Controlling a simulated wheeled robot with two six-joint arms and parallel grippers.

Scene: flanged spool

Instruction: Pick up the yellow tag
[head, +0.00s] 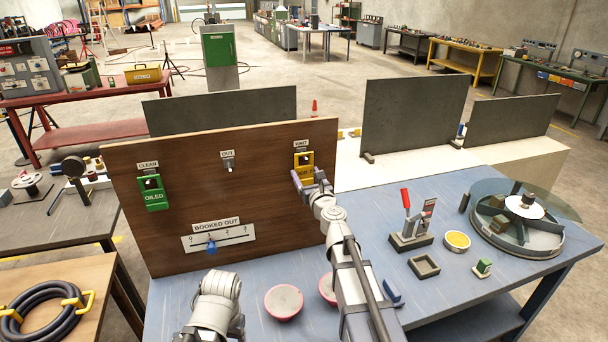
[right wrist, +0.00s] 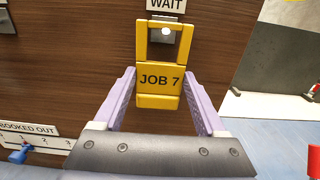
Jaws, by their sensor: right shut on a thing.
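The yellow tag (head: 304,159) hangs on the peg under the WAIT label at the right of the brown board (head: 250,190). In the right wrist view the tag (right wrist: 160,98) reads JOB 7, and the peg's light end shows in its window. My right gripper (head: 304,178) is shut on the tag, with one lilac finger at each side of its lower part; it also shows in the right wrist view (right wrist: 159,82). The tag is upright and still around the peg. My left arm shows at the bottom of the head view, but its gripper is not visible.
A green OILED tag (head: 155,195) hangs under CLEAN; the OUT peg (head: 229,168) is bare. A BOOKED OUT scale with a blue slider (head: 211,247) is lower on the board. A red-handled clamp (head: 408,220) and a round turntable (head: 522,220) stand on the blue table (head: 450,293).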

